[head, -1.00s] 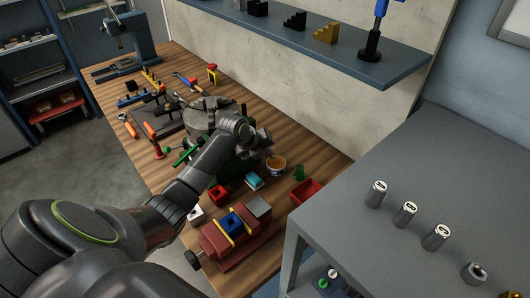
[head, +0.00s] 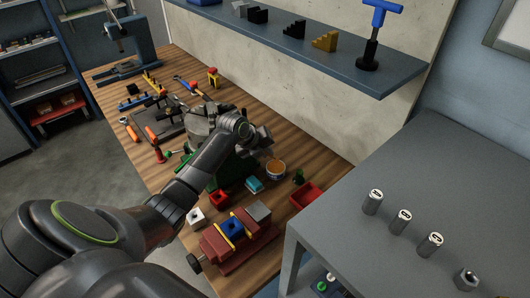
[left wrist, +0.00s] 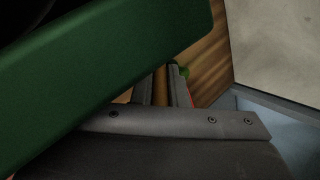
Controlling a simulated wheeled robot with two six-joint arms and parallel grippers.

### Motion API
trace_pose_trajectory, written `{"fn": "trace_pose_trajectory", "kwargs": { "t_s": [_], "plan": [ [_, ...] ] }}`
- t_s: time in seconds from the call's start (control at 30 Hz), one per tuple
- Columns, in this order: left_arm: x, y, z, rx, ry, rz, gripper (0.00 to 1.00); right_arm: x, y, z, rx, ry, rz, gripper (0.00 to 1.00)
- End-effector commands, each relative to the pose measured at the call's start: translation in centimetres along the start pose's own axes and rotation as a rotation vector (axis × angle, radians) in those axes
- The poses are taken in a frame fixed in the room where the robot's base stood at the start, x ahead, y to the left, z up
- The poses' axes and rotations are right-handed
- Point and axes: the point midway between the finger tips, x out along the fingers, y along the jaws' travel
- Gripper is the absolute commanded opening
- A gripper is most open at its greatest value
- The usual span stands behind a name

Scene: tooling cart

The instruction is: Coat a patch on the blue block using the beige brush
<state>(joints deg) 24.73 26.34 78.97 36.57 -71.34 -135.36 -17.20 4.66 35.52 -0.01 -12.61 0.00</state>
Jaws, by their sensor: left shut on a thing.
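The blue block (head: 232,227) sits clamped between yellow-edged jaws in a red vise (head: 262,240) near the front of the wooden bench. My left gripper (head: 262,137) is over the bench, behind the block and above a dark green object (head: 230,168). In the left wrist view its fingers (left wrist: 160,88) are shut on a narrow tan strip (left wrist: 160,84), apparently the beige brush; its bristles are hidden. A large green surface (left wrist: 100,60) fills much of that view. My right gripper is out of view.
A red open box (head: 220,198), a teal block (head: 254,184) and a red tray (head: 306,194) lie around the vise. Tools crowd the bench's far left. A grey table (head: 425,200) with metal cylinders stands at right. A shelf (head: 330,60) overhangs the back.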

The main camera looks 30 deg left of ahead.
Motion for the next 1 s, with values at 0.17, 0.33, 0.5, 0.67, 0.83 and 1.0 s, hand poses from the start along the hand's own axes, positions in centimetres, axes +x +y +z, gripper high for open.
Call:
{"fn": "trace_pose_trajectory", "kwargs": {
  "t_s": [0.17,0.33,0.5,0.67,0.83,1.0],
  "plan": [
    [-1.5,-0.9,0.5,0.000,0.000,0.000,0.00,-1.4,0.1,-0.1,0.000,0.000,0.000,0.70],
    [-2.6,-1.6,0.9,0.000,-0.001,0.000,0.00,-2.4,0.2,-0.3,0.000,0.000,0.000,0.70],
    [-3.5,-2.2,1.1,0.000,-0.001,-0.001,0.00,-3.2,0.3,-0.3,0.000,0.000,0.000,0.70],
    [-3.5,-2.1,1.1,0.000,-0.001,-0.001,0.00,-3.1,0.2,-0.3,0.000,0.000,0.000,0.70],
    [-3.5,-2.1,1.1,0.000,-0.001,0.000,0.00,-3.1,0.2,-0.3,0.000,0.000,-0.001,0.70],
    [-3.4,-2.1,1.1,0.000,-0.001,0.000,0.00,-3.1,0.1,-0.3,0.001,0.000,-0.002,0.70]
  ]
}}
